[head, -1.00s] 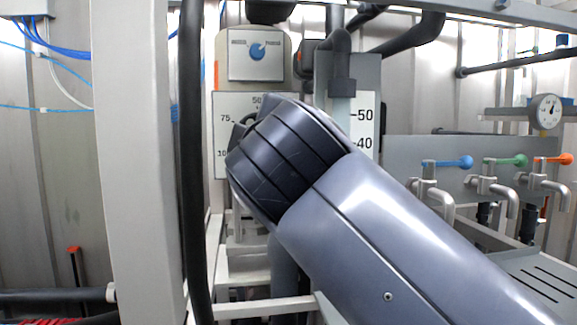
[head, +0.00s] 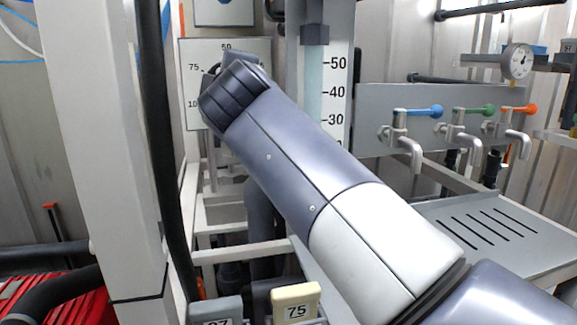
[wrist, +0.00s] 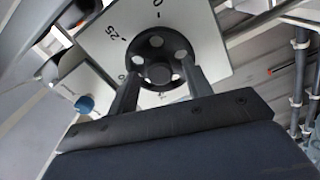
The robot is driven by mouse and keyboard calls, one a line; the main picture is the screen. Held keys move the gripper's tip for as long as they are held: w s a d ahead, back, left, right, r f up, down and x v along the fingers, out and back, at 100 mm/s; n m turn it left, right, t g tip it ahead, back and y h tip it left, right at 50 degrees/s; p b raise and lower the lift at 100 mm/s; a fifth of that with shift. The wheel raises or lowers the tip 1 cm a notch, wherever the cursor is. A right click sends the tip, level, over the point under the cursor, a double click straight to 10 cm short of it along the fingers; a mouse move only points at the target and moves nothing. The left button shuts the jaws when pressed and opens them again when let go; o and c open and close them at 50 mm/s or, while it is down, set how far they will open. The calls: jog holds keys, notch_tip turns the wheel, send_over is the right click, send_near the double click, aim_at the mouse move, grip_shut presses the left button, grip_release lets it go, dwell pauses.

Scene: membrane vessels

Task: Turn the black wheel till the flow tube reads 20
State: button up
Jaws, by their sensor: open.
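The black wheel (wrist: 157,57), round with holes in its face, sits on a white dial plate (wrist: 196,30) in the wrist view. My gripper (wrist: 161,74) is open, its two dark fingers pointing at the wheel, one at each side of its lower part. I cannot tell whether they touch it. In the head view the dial plate (head: 190,50) shows marks 50, 75 and part of 100, and my wrist hides most of the wheel. The flow tube (head: 314,85) stands right of it against a scale marked 50, 40 and 30. My arm hides its lower part, and I cannot make out its reading.
Blue (head: 430,111), green (head: 480,110) and orange (head: 526,109) handled taps stand at the right, above a slotted grey tray (head: 480,225). A round gauge (head: 517,61) is behind them. A grey post (head: 110,150) and black hose (head: 160,170) stand left. A tag reading 75 (head: 296,302) is below.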

jog(key=shift+f, duration=0.1)
jog(key=b+v, duration=0.3)
jog(key=v, duration=0.8)
jog(key=w+a+n+p, duration=0.2)
jog(key=w+n+p, duration=0.8)
jog(key=n+p, duration=0.7)
jog(key=n, duration=0.6)
jog(key=shift+w+a, duration=0.35)
jog(key=shift+d+f, duration=0.1)
